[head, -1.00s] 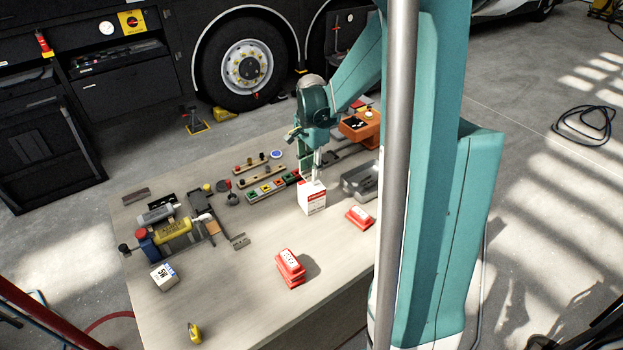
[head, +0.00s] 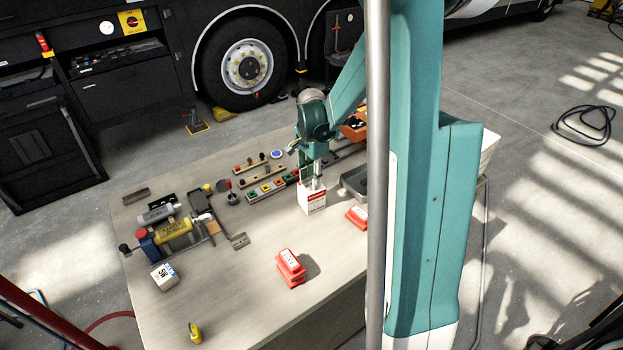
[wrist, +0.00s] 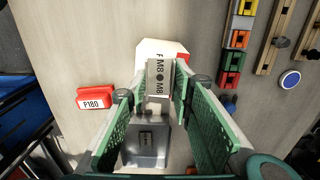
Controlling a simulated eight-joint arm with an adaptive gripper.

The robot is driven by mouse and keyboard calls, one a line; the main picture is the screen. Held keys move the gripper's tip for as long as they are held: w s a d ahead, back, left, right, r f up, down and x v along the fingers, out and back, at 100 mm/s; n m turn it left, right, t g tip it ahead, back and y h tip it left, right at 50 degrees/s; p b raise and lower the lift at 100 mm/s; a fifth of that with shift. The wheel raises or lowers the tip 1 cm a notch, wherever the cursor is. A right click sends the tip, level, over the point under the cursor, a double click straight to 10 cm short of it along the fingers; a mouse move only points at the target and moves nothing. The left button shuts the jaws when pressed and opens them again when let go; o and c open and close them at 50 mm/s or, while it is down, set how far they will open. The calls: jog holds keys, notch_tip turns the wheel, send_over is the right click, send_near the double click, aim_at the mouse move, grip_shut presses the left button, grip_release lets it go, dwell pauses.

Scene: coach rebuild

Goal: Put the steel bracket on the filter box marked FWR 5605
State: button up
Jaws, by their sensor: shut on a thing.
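My gripper (head: 316,180) is pointed down over a white box with red markings (head: 311,202). In the wrist view its green fingers (wrist: 153,88) are shut on a grey steel bracket (wrist: 158,77) with M8 lettering on its face. The white and red box (wrist: 160,47) lies beneath and partly behind the bracket. I cannot tell whether the bracket touches the box top. The box's marking is too small or hidden to read, so I cannot confirm FWR 5605. In the head view the bracket is mostly hidden by the fingers.
A grey metal tray (head: 352,186) lies right of the box, partly behind my arm's pole. A red block (head: 357,216), marked P180 in the wrist view (wrist: 95,98), is nearby. Red blocks (head: 290,267) lie in front, a white box (head: 164,277) at left.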

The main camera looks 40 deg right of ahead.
jog(key=shift+f, duration=0.15)
jog(key=o, duration=0.9)
jog(key=shift+r, duration=0.2)
jog(key=shift+r, duration=6)
jog(key=shift+a, duration=0.1)
